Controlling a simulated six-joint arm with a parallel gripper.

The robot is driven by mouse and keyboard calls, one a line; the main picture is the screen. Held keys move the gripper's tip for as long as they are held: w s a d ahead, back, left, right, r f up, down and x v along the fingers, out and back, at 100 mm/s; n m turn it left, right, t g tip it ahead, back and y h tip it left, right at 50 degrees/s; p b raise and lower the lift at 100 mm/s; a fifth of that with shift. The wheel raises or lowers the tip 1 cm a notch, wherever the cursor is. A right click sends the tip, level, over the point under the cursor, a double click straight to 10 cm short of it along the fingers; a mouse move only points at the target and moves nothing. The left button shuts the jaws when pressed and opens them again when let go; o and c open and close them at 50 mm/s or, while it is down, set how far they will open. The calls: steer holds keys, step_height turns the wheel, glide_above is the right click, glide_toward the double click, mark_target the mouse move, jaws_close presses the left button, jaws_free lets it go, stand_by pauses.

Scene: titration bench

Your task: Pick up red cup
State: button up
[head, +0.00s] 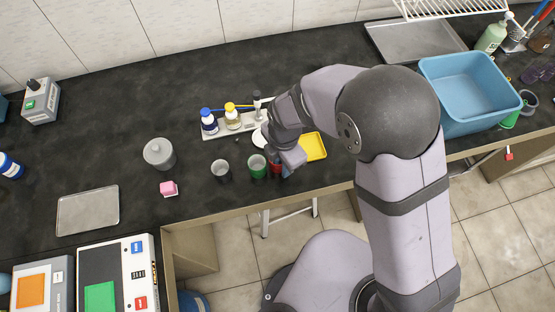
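The red cup (275,168) stands near the front edge of the dark bench in the head view, just right of a green cup. It is largely hidden by my gripper (283,168), which is down right beside or over it. The fingers are small and mostly covered by my wrist, so I cannot tell whether they are open or shut, or whether they touch the cup.
A green cup (257,167) and a dark grey cup (221,171) stand close on the left. A yellow tray (313,147) lies on the right.

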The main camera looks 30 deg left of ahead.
jaws_close()
steer(key=shift+r, duration=0.15)
steer(key=shift+r+b, duration=1.15)
steer(key=shift+r, duration=3.75)
steer(key=shift+r, duration=0.1)
